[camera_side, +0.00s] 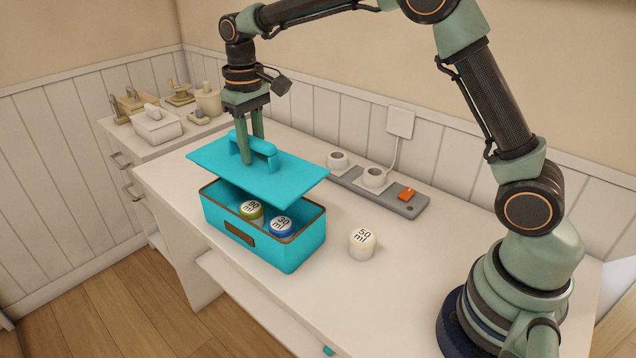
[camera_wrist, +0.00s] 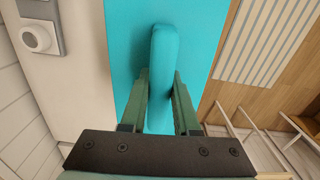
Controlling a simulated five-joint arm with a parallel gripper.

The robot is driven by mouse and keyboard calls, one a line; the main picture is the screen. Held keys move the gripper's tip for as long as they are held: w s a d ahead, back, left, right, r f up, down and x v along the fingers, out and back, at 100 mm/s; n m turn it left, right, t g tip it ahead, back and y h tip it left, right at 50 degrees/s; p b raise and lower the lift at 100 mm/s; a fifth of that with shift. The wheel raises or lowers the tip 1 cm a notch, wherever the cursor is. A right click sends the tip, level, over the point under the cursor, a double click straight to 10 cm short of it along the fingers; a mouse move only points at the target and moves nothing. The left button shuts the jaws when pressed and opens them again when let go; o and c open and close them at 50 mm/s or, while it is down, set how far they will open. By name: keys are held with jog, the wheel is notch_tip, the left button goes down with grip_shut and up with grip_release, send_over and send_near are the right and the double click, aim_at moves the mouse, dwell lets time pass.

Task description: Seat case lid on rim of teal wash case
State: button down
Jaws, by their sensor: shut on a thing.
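My gripper (camera_side: 252,150) is shut on the handle of the teal case lid (camera_side: 295,185). In the wrist view my gripper (camera_wrist: 161,82) has a finger on each side of the lid's handle (camera_wrist: 165,60). The lid is held above the teal wash case (camera_side: 302,248), apart from its rim at the front, and looks slightly tilted. The case is open and stands on the white counter. The lid hides the back of the case.
A white 50 ml jar (camera_side: 362,243) stands on the counter (camera_side: 330,310) right of the case. A grey power strip (camera_side: 405,203) with white plugs and an orange switch lies behind. A side cabinet at left holds several beige items (camera_side: 157,125).

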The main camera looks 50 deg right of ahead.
aim_at(251, 137)
dwell(0.3)
jog(key=shift+f, duration=2.85)
jog(key=shift+f, duration=1.5)
jog(key=c, duration=0.6)
grip_release()
notch_tip(251, 137, up, 11)
jog(key=shift+r, duration=0.6)
